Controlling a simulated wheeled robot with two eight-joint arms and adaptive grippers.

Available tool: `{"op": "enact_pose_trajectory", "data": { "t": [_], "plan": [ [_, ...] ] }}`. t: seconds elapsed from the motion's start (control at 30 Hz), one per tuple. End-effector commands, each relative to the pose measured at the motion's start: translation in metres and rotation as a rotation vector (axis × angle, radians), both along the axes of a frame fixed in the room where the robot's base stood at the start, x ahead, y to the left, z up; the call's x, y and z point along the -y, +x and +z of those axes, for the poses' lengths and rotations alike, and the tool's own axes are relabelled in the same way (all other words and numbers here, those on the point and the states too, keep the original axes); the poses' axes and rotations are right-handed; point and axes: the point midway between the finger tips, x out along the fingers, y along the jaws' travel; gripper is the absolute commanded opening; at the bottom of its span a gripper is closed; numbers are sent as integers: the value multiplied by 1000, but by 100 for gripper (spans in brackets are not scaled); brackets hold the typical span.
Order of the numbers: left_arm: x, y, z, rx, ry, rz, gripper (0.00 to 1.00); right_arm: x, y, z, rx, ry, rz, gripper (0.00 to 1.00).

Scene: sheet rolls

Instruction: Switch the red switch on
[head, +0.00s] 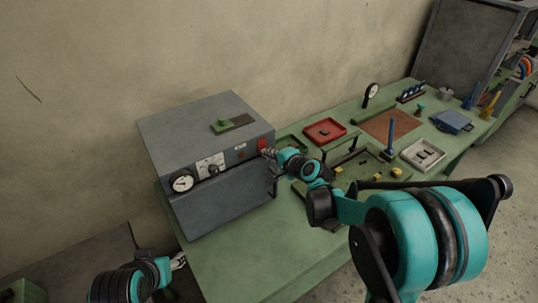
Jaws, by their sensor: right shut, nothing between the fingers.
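The red switch (262,144) is on the front face of a grey box-shaped machine (225,200), near its right edge. My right gripper (267,153) is shut and empty, with its fingertips at the switch's lower right side. I cannot tell whether the fingertips touch it, or which way the switch is set. My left gripper (179,262) is low at the left, in front of the green table's left end and away from the switch. Its fingers are too small to tell whether they are open or shut.
The machine carries a gauge (183,183) and a green block on top. The green table (245,259) stretches right, holding a red tray (325,130), a white tray (422,155), a blue box (452,121) and several small parts. The table's front left is clear.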

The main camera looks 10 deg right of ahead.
Motion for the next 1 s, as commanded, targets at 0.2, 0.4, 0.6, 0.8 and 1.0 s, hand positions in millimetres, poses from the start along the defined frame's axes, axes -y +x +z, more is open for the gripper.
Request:
{"op": "enact_pose_trajectory", "data": {
  "t": [0.2,0.4,0.6,0.8,1.0],
  "plan": [
    [0,0,-5,0,0,0,50,-3,6,-4,0,0,0,0],
    [0,0,-3,0,0,0,50,-3,6,-1,0,0,0,0],
    [0,0,4,0,0,0,50,-3,6,8,0,0,0,0],
    [0,0,7,0,0,0,50,-3,6,13,1,0,0,0],
    [0,0,6,0,0,0,50,-3,6,13,1,0,0,0]
  ]
}}
